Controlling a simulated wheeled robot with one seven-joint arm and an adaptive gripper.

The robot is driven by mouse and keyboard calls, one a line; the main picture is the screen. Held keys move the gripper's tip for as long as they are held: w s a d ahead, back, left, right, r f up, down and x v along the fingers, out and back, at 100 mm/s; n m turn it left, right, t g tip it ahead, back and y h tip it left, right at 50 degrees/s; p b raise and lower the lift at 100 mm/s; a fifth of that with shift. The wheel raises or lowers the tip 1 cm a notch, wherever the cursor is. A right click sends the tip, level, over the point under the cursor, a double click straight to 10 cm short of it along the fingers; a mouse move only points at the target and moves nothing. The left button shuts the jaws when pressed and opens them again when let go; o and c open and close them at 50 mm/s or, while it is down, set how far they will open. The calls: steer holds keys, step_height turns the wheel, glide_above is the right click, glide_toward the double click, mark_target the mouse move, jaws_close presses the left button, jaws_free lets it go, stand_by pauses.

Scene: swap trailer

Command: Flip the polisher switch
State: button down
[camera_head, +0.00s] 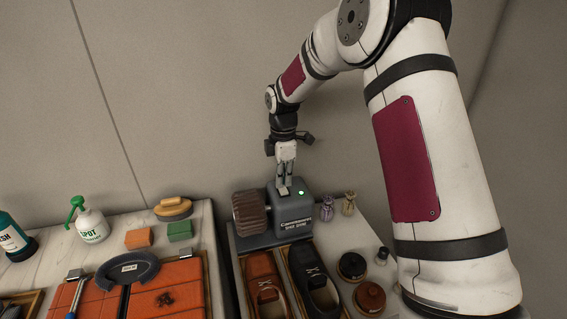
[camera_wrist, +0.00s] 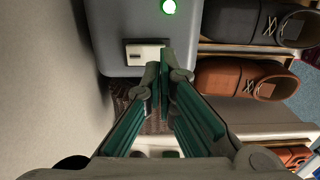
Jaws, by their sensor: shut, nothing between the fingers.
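The polisher (camera_head: 288,214) is a grey box with a brown bristled roller (camera_head: 250,212) on its left side, at the back of the shoe bench. A green light (camera_head: 301,193) is lit on its top. In the wrist view the polisher's grey top (camera_wrist: 108,25) shows the lit green light (camera_wrist: 169,7) and a pale switch (camera_wrist: 146,55) in a dark frame. My gripper (camera_head: 285,190) points down at the polisher top. Its shut, empty fingertips (camera_wrist: 163,62) are beside the right end of the switch; I cannot tell whether they touch it.
A brown shoe (camera_head: 262,277) and a black shoe (camera_head: 313,277) lie in front of the polisher. Two small pouches (camera_head: 338,204) and several round tins (camera_head: 352,266) are to the right. A spray bottle (camera_head: 91,222) and brush (camera_head: 173,207) stand left. The wall is close behind.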

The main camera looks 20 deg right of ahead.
mark_target(283, 192)
steer(key=shift+f, duration=1.1)
steer(key=shift+s+f, duration=0.1)
steer(key=shift+f, duration=0.35)
steer(key=shift+w+r+b, duration=0.35)
steer(key=shift+w+b, duration=0.35)
steer(key=shift+w, duration=0.1)
